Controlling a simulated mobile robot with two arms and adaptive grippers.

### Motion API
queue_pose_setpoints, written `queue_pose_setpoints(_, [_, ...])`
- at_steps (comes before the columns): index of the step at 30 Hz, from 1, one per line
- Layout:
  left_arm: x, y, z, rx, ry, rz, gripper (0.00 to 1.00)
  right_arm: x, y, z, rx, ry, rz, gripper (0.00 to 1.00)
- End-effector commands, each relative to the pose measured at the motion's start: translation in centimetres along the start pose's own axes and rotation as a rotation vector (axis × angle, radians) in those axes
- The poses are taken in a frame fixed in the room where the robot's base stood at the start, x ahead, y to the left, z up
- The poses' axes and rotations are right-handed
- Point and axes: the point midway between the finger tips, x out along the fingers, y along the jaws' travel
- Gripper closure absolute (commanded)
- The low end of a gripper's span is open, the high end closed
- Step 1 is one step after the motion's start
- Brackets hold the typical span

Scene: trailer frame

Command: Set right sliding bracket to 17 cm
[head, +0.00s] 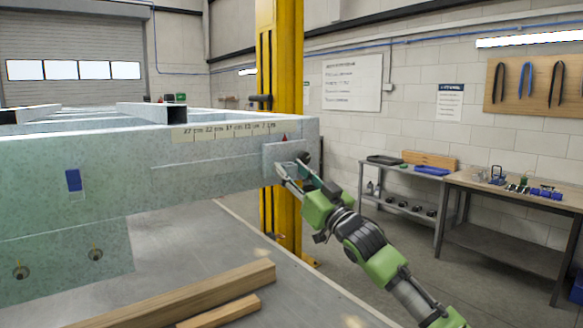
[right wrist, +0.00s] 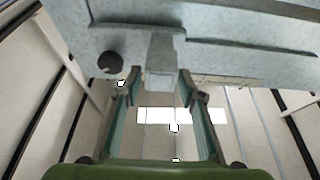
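The sliding bracket (head: 277,153) is a grey plate on the right end of the frame's side beam (head: 110,150). Its small red pointer (head: 284,137) stands just right of the 7 cm mark on the pale scale strip (head: 223,131), whose numbers grow to the left. My right gripper (head: 292,172) is at the bracket's front. In the right wrist view its fingers (right wrist: 160,82) stand either side of the bracket's grey tab (right wrist: 165,62). A gap shows at the left finger; contact at the right finger is unclear. My left gripper is out of view.
A yellow post (head: 279,60) stands behind the beam's right end. Wooden planks (head: 190,300) lie in the foreground below the beam. A workbench (head: 510,190) and a shelf cart (head: 405,172) stand at the right wall. A slot (head: 205,162) runs along the beam left of the bracket.

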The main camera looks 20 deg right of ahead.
Motion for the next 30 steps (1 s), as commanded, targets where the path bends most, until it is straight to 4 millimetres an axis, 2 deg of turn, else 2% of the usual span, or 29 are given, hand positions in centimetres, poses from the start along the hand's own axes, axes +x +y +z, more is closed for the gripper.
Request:
queue_pose_setpoints(8, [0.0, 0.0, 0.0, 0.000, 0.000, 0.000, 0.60, 0.1, 0.0, 0.0, 0.000, 0.000, 0.000, 0.64])
queue_pose_setpoints(12, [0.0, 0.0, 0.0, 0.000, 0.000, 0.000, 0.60, 0.1, 0.0, 0.0, 0.000, 0.000, 0.000, 0.98])
queue_pose_setpoints(17, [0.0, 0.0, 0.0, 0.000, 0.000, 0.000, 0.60, 0.1, -0.2, 0.1, 0.001, 0.000, -0.001, 1.00])
queue_pose_setpoints(20, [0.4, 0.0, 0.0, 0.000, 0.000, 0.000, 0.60, 0.1, -1.4, 0.3, 0.004, -0.001, -0.005, 1.00])
queue_pose_setpoints(30, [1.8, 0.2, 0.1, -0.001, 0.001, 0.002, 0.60, 0.1, -9.2, 0.3, 0.007, 0.001, -0.009, 1.00])
